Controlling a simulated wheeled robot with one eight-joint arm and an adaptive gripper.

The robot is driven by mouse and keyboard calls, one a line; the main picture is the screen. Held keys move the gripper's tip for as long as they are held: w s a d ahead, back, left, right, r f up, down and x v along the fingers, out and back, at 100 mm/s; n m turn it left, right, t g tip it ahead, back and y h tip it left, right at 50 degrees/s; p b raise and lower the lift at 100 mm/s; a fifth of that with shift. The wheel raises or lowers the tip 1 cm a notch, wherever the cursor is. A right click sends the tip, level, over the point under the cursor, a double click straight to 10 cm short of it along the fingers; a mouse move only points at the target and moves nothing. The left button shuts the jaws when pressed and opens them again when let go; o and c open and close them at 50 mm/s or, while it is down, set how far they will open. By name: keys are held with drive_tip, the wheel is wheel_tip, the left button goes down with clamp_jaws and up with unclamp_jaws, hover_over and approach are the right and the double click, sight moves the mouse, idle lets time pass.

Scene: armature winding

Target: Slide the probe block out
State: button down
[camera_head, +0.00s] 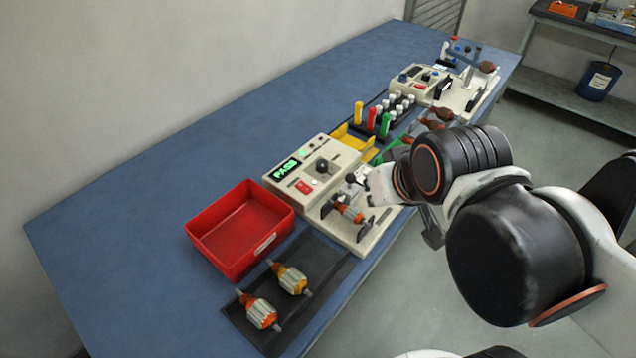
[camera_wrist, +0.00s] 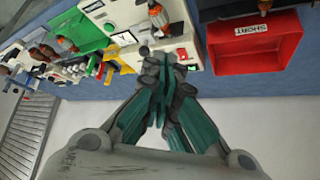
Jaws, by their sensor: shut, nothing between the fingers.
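The tester (camera_head: 305,180) stands mid-bench with a green display reading PASS. An orange and silver armature (camera_head: 349,212) lies across dark supports on the tester's base plate; it also shows in the wrist view (camera_wrist: 158,14). A small pale block with a dark part (camera_head: 357,174) is behind the armature, beside my gripper; it looks like the probe block, but it is partly hidden. My gripper (camera_wrist: 163,58) is shut with empty fingers, its tips over the tester's base close to the armature. I cannot tell whether the fingertips touch the block.
A red bin (camera_head: 240,228) stands left of the tester; its label reads SHORT in the wrist view. A dark mat (camera_head: 325,262) in front holds two armatures. A yellow tray, a rack of coloured bottles and another device stand behind. The bench's left side is clear.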

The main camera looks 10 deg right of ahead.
drive_tip(key=w+a+f+n+g+h+p, duration=0.1)
drive_tip(key=w+a+f+n+g+p, duration=0.2)
drive_tip(key=w+n, duration=0.4)
drive_tip(key=w+a+f+n+g+h+p, duration=0.1)
drive_tip(key=w+a+f+n+g+p, duration=0.1)
drive_tip(key=n, duration=1.4)
drive_tip(key=w+a+g+p, duration=0.1)
drive_tip(key=w+a+p, duration=0.1)
drive_tip(key=w+p, duration=0.1)
drive_tip(key=shift+w+a+f+h, duration=0.3)
drive_tip(key=shift+w+f, duration=0.1)
drive_tip(key=shift+w, duration=0.45)
